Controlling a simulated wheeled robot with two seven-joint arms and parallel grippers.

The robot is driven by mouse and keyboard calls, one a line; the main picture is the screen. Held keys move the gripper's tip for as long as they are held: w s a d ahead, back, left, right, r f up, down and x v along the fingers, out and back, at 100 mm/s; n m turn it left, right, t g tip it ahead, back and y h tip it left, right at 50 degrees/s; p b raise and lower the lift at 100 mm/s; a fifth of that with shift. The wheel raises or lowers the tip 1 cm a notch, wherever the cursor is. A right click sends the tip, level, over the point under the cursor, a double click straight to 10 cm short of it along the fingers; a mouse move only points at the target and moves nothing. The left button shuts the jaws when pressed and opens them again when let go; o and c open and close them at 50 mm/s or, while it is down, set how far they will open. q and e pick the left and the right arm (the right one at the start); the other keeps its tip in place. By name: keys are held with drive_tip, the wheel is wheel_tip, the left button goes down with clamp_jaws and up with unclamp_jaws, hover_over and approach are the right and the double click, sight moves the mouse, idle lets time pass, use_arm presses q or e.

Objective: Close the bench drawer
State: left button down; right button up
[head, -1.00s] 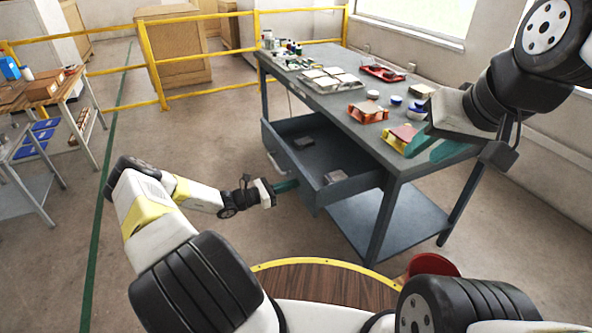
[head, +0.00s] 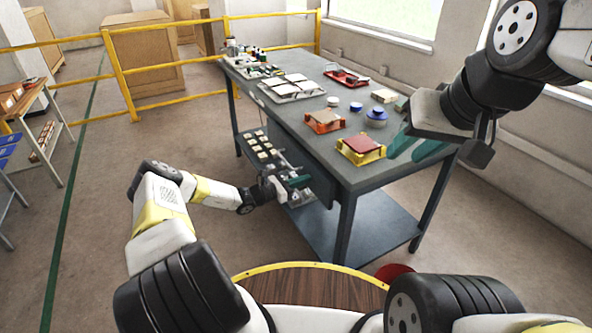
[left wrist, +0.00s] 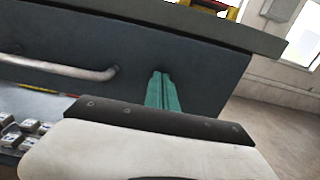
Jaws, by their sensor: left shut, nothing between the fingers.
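The grey bench (head: 300,112) stands right of centre in the head view. Its drawer front (left wrist: 205,82) fills much of the left wrist view, close under the bench top, with a pale bar handle (left wrist: 75,70) at left. No drawer interior shows; whether a thin gap is left I cannot tell. My left gripper (head: 298,181) is shut and empty at the bench's front side. Its green fingers (left wrist: 161,92) point at the drawer front, right of the handle, and appear to touch it. My right gripper (head: 412,147) is open above the bench's near right corner.
Trays of small pale tiles (head: 262,150) lie low along the bench front, beside my left gripper. The bench top holds a red-and-yellow fixture (head: 361,149), an orange one (head: 324,121) and blue-lidded jars (head: 376,115). Yellow railings (head: 170,97) stand behind.

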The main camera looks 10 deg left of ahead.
sight(313, 176)
use_arm(q)
drive_tip(key=x, duration=0.3)
drive_tip(key=shift+d, duration=0.1)
drive_tip(key=shift+w+d, duration=0.15)
drive_tip(key=shift+w, duration=0.05)
drive_tip(key=shift+r, duration=0.15)
